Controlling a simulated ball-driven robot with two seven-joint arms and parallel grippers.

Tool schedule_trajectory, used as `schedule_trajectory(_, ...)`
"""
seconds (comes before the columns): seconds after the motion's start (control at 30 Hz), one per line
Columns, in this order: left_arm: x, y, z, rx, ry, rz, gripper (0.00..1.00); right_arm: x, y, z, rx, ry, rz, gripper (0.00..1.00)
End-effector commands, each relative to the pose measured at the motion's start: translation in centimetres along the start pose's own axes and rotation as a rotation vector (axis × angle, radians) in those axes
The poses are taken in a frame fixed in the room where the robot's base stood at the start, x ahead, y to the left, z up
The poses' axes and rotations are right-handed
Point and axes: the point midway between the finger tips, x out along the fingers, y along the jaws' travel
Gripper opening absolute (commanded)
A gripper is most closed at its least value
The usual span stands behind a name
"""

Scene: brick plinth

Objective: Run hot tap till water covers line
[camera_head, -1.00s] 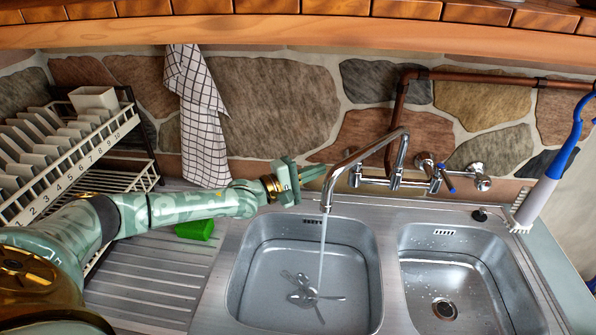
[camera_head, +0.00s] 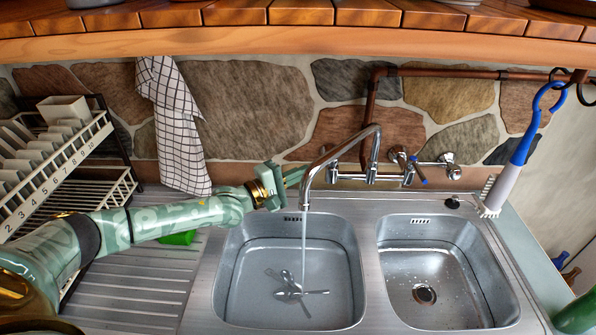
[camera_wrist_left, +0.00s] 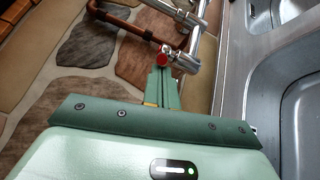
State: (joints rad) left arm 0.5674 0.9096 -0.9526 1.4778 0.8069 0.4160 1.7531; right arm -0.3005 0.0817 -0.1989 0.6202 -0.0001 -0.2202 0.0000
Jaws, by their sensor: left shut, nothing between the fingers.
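A chrome tap with an arched spout (camera_head: 341,150) stands behind the left sink basin (camera_head: 228,290). A thin stream of water (camera_head: 304,245) falls from it onto cutlery (camera_head: 290,287) at the basin's bottom. Water lies in the basin; I cannot make out a line or the exact level. A red-capped tap knob (camera_wrist_left: 189,62) shows in the left wrist view. My left gripper (camera_head: 297,175) is shut and empty, left of the spout; in the left wrist view its fingers (camera_wrist_left: 161,84) point toward the red knob. I cannot tell whether they touch it. My right gripper is out of view.
A blue-marked tap handle (camera_head: 417,170) sits right of the spout. The right basin (camera_head: 455,315) is empty of objects. A dish rack (camera_head: 60,165) stands left, a green sponge (camera_head: 178,238) lies behind my arm, and a blue-and-white brush (camera_head: 512,170) is at right. A wooden shelf (camera_head: 300,50) crosses above.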

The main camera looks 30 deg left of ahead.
Motion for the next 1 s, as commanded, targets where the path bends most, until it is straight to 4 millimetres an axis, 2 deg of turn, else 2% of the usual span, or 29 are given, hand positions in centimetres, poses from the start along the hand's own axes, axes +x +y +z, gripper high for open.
schedule_trajectory(0.37,0.2,-0.1,1.8,-0.004,-0.001,0.000,0.00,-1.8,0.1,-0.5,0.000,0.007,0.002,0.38)
schedule_trajectory(0.73,1.3,-0.4,4.8,-0.001,0.000,0.000,0.00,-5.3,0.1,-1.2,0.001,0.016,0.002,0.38)
schedule_trajectory(0.9,1.8,-0.9,5.9,-0.007,0.116,0.022,0.00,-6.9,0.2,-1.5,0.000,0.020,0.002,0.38)
schedule_trajectory(1.0,2.2,-1.0,6.1,0.006,0.126,0.023,0.00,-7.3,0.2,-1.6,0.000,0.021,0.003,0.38)
